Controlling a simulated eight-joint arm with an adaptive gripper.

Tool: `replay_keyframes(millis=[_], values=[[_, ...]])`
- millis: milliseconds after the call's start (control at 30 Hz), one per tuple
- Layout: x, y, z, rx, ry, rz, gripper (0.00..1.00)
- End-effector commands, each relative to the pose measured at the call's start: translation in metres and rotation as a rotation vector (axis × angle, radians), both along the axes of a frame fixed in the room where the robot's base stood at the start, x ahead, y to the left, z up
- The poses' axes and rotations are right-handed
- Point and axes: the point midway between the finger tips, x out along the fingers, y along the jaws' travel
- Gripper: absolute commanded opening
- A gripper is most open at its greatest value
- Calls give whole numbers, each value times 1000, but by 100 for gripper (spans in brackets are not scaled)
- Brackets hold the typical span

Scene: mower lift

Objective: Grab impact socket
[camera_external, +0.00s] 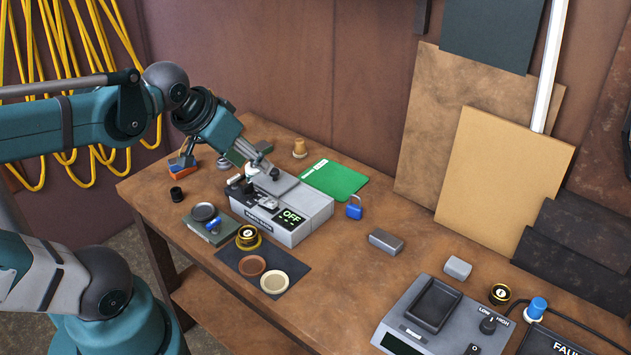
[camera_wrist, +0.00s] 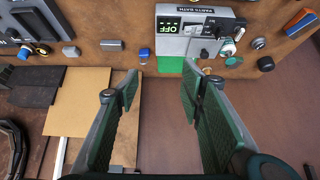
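A short black cylinder, which looks like the impact socket (camera_external: 176,193), stands near the left end of the workbench (camera_external: 340,243) in the external view.
An orange and blue block (camera_external: 181,166) lies behind the cylinder. A dark green box (camera_external: 207,229) with a black disc is to its right. A blue padlock (camera_external: 354,208), green folder (camera_external: 335,180) and grey scale-like device (camera_external: 432,312) stand farther right. Boards lean on the wall.

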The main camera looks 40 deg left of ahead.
Motion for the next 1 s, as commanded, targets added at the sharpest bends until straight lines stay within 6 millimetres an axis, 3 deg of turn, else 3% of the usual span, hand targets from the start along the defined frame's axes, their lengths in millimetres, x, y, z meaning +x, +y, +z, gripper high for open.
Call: replay_keyframes(millis=[533,1000], values=[[7,11,-3,-18,19,53,39],[38,71,-23,-119,116,334,39]])
